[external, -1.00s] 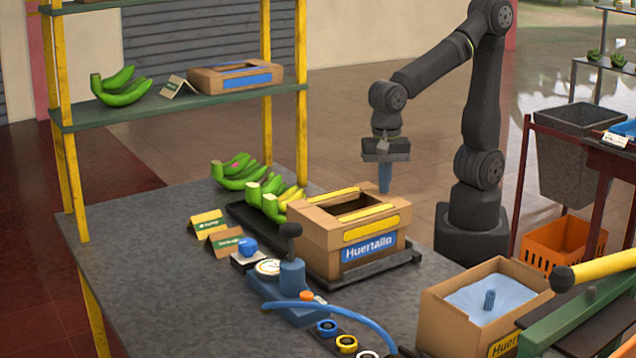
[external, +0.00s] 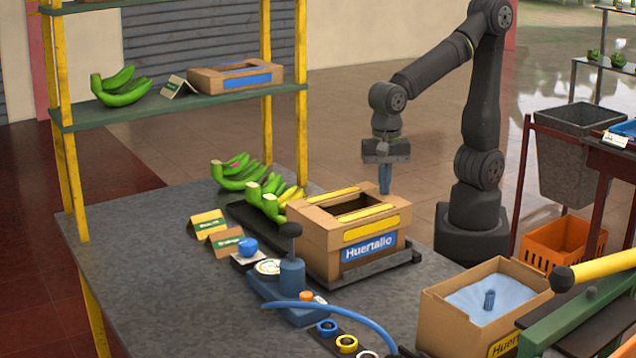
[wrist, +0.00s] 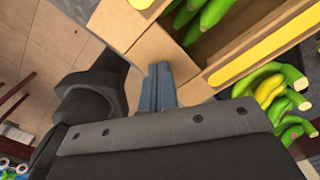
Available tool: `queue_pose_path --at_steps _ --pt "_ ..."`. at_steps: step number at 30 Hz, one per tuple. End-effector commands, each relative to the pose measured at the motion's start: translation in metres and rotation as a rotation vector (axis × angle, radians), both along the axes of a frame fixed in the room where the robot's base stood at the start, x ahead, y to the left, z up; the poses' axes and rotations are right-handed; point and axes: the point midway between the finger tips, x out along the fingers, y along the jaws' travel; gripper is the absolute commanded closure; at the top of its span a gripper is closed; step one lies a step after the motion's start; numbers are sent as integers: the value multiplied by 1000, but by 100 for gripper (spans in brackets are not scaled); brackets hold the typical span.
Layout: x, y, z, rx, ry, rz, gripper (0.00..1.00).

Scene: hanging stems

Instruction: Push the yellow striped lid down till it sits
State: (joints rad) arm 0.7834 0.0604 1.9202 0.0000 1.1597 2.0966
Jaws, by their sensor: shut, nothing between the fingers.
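The lid (external: 315,203) has yellow stripes and a rectangular opening. It is on top of the cardboard carton (external: 325,252) marked "Huertallo"; I cannot tell whether it is fully down. In the wrist view the lid (wrist: 240,50) shows a yellow stripe, with green bananas (wrist: 212,14) seen through its opening. My gripper (external: 385,191) points down by the carton's far right side, its blue fingers together and empty. The fingers also show in the wrist view (wrist: 160,72), close to the lid's edge; contact cannot be told.
The carton stands on a dark tray (external: 385,268) on the grey table. Banana bunches (external: 268,198) lie behind it. A blue hand device (external: 290,285) stands in front, with a blue hose. An open box with blue lining (external: 490,298) stands at the right.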

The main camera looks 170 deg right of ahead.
Motion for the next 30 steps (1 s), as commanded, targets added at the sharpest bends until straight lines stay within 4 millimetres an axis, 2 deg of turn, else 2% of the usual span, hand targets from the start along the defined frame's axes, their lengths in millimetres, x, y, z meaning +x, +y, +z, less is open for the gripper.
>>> queue_pose_path --at_steps 11,30 --pt "0 0 0 2 1 0 100" --pt "0 0 57 -1 -1 0 100"
